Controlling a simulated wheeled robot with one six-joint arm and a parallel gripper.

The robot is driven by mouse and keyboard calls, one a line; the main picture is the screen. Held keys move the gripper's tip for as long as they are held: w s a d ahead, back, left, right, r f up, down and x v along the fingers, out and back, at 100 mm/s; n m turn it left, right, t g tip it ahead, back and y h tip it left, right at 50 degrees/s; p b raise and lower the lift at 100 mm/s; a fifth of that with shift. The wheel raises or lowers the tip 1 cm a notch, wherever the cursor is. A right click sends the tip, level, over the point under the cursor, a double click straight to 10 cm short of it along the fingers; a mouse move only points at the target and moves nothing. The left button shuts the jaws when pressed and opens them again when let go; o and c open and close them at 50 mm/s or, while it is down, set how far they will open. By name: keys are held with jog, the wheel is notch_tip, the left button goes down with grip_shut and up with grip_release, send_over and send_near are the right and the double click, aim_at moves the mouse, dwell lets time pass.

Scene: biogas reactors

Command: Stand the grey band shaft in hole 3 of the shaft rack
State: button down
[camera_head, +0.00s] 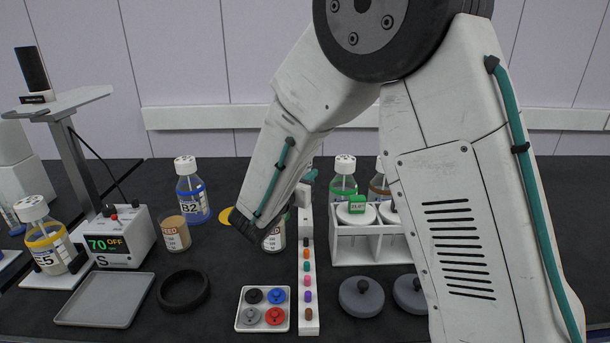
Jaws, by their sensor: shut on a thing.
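My forearm reaches down and left across the middle of the picture, and its dark end is above the bench near the beige cup. My gripper's jaws are hidden behind my arm, so I cannot see what is between them. I cannot make out the grey band shaft anywhere. No rack with numbered holes can be made out. A narrow white strip (308,318) with a row of small coloured pieces runs away from the front of the bench, its far end partly behind my arm.
A small tray (240,325) holds black, blue, grey and red discs. A white rack (350,251) stands right of the strip, with grey lids (361,297) before it. A black ring (184,290), grey tray (105,300), heater (125,238) and bottle B2 (193,195) are left.

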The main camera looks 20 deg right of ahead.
jog(key=shift+f, duration=2.15)
jog(key=shift+s+f, duration=0.1)
jog(key=shift+f, duration=1.05)
dwell(2.4)
jog(key=c, duration=1.2)
grip_release()
jog(key=shift+a, duration=0.1)
jog(key=v, duration=0.7)
jog(key=shift+s+a, duration=0.25)
jog(key=shift+a, duration=0.05)
jog(key=shift+r, duration=3)
